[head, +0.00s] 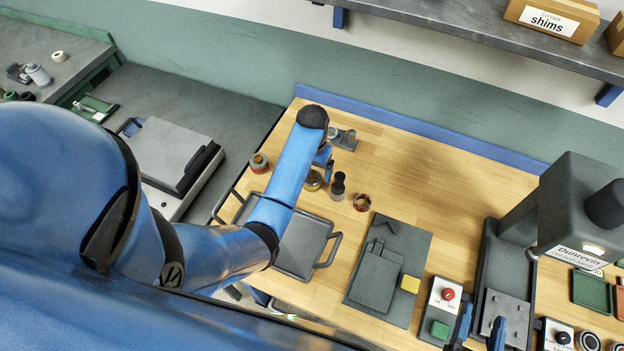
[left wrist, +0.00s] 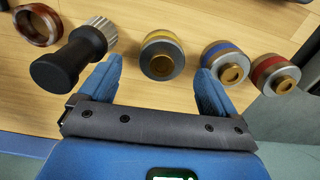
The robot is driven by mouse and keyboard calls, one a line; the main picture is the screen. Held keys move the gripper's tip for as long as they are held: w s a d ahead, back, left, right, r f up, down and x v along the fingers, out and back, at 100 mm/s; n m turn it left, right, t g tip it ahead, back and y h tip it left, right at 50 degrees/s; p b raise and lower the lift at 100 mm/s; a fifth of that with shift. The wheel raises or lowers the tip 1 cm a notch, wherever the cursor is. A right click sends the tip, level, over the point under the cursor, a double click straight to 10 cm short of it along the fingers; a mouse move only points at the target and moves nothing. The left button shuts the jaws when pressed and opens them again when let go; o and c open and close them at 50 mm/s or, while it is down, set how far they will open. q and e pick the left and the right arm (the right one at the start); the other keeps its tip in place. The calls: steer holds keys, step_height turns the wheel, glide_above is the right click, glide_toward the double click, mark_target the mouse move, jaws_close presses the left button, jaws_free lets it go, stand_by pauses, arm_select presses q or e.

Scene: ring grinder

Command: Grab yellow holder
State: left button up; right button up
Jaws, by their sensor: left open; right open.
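The yellow holder is a grey metal cylinder with a yellow band and a brass knob. In the left wrist view the yellow holder (left wrist: 162,57) stands upright on the wooden bench, between and just beyond my left gripper's (left wrist: 159,72) open fingertips. In the head view the yellow holder (head: 313,182) is partly hidden beside my left forearm, with my left gripper (head: 324,160) just above it. A blue-banded holder (left wrist: 225,62) and a red-banded holder (left wrist: 274,74) stand to its right in the wrist view. My right gripper (head: 480,330) is open and empty at the bottom right.
A black-handled tool (left wrist: 75,57) stands close to my left gripper's left finger, with a brown ring (left wrist: 37,25) beyond it. A dark handled tray (head: 300,247) lies under my left arm. A grey press (head: 575,205) stands at right. The bench's back middle is clear.

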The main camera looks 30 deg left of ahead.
mark_target(312, 177)
arm_select(q)
step_height(312, 177, down, 3)
steer(key=shift+s+a+f+p, duration=0.1)
steer(key=shift+s+a+p, duration=0.05)
steer(key=shift+p, duration=0.4)
steer(key=shift+f, duration=0.65)
steer(key=shift+r, duration=0.1)
steer(key=c, duration=1.7)
